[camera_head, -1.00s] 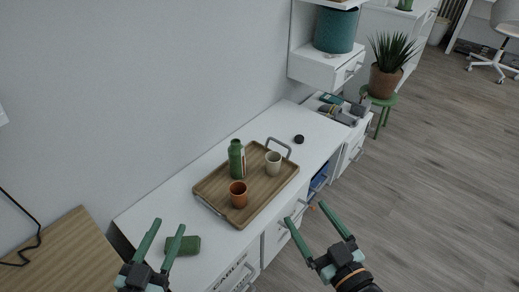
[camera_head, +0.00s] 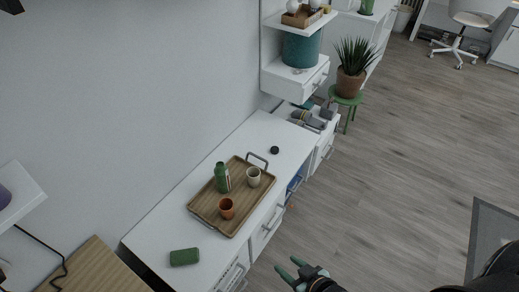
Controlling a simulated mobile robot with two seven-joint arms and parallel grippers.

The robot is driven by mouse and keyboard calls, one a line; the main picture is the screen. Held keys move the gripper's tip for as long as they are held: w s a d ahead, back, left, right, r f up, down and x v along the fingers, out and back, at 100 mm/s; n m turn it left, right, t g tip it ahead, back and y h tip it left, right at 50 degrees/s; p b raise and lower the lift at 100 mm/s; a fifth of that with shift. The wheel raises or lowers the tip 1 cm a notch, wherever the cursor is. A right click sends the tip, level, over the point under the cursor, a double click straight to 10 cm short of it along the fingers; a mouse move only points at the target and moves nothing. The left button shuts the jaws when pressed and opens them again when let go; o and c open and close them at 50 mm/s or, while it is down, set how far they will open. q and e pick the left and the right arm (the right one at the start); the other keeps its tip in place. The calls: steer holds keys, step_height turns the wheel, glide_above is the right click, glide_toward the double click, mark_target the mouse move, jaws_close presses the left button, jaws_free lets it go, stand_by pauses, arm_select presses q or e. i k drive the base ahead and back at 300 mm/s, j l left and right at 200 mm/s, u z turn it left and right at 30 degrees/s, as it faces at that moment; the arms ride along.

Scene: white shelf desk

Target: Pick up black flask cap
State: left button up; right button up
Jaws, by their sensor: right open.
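The black flask cap (camera_head: 274,150) is a small dark disc lying on the white desk top (camera_head: 262,132), just beyond the tray's far handle. The green flask (camera_head: 222,178) stands upright on the wooden tray (camera_head: 207,212), and its top appears uncapped or dark. My right gripper (camera_head: 290,268) is at the bottom edge of the view, in front of the desk and well away from the cap. It is open and its fingers look empty. My left gripper is out of view.
A cream cup (camera_head: 254,177) and an orange cup (camera_head: 227,209) stand on the tray. A green block-like item (camera_head: 184,257) lies at the desk's near end. A shelf unit (camera_head: 290,80) rises behind the desk's far end. A potted plant (camera_head: 350,83) stands on a green stool.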

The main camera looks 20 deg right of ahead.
mark_target(274, 150)
steer(key=l+u, duration=0.15)
steer(key=u, duration=0.2)
steer(key=i+l+u, duration=0.1)
steer(key=u, duration=0.25)
steer(key=l+u, duration=0.8)
steer(key=l, duration=0.4)
steer(key=k+l+u, duration=0.1)
steer(key=l, duration=0.35)
steer(key=k+l, duration=0.15)
steer(key=l, duration=0.3)
steer(key=u, duration=0.05)
